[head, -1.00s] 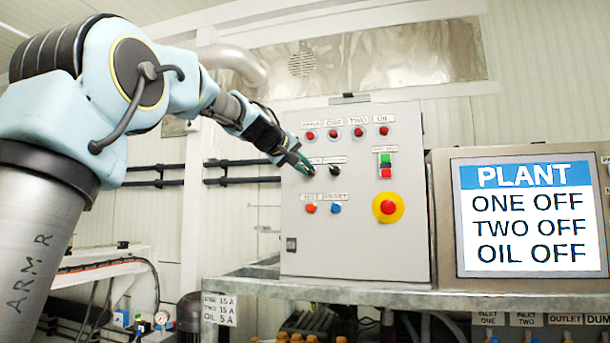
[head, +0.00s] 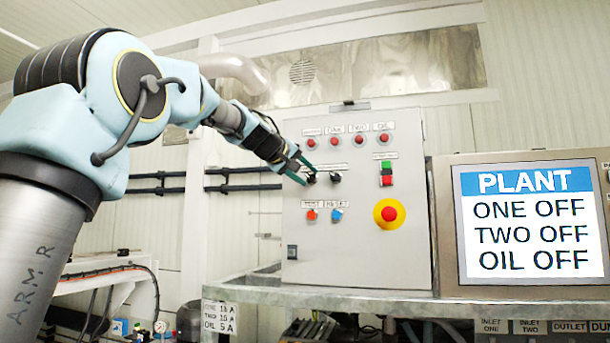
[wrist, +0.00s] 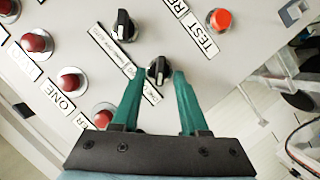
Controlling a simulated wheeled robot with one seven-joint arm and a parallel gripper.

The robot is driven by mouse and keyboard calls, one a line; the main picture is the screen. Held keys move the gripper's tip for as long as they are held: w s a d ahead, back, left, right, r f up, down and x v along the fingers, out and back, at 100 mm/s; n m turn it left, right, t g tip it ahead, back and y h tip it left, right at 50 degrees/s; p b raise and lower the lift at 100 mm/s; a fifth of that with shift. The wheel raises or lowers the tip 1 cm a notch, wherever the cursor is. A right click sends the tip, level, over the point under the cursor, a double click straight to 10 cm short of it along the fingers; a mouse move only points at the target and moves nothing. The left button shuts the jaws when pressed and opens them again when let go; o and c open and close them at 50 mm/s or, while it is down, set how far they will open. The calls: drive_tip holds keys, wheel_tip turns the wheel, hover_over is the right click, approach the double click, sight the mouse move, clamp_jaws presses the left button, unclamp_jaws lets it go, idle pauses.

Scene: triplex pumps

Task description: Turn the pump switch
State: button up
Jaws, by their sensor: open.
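My gripper (head: 308,174) reaches the control panel from the left, its green fingers spread. In the wrist view my gripper (wrist: 160,72) is open, with a black rotary switch (wrist: 158,69) between its fingertips. A gap shows beside the switch, and I cannot tell whether either finger touches it. This is the left of two black switches; it also shows in the head view (head: 311,179), partly covered by the fingers. The second black switch (head: 335,177) is just to its right and free of the gripper; it also shows in the wrist view (wrist: 124,26).
Red lamps (head: 335,142) line the panel above the switches. An orange button (head: 312,215) and a blue button (head: 337,215) are below. A red emergency stop (head: 389,213) is at the right. The screen (head: 527,222) reads ONE OFF, TWO OFF, OIL OFF.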

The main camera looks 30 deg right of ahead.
drive_tip(key=shift+s+a, duration=0.1)
drive_tip(key=shift+a, duration=0.05)
drive_tip(key=b+v, duration=0.3)
drive_tip(key=v, duration=0.7)
drive_tip(key=shift+a, duration=0.25)
drive_tip(key=w+a+f+n+g+y+p, duration=0.1)
drive_tip(key=a+f+y+p, duration=0.15)
drive_tip(key=a+f, duration=0.55)
drive_tip(key=w+a+f+y+p, duration=0.1)
drive_tip(key=a+f+y+p, duration=0.2)
drive_tip(key=f, duration=0.8)
drive_tip(key=w+a+f+n+g+y+p, duration=0.1)
drive_tip(key=a+f+y, duration=0.2)
drive_tip(key=a+f, duration=0.6)
drive_tip(key=s+a+f+g+y+p, duration=0.4)
drive_tip(key=s+a+f, duration=1.1)
drive_tip(key=s+f, duration=0.2)
drive_tip(key=shift+s+f+m, duration=0.2)
drive_tip(key=shift+s+m, duration=0.2)
drive_tip(key=shift+s, duration=0.25)
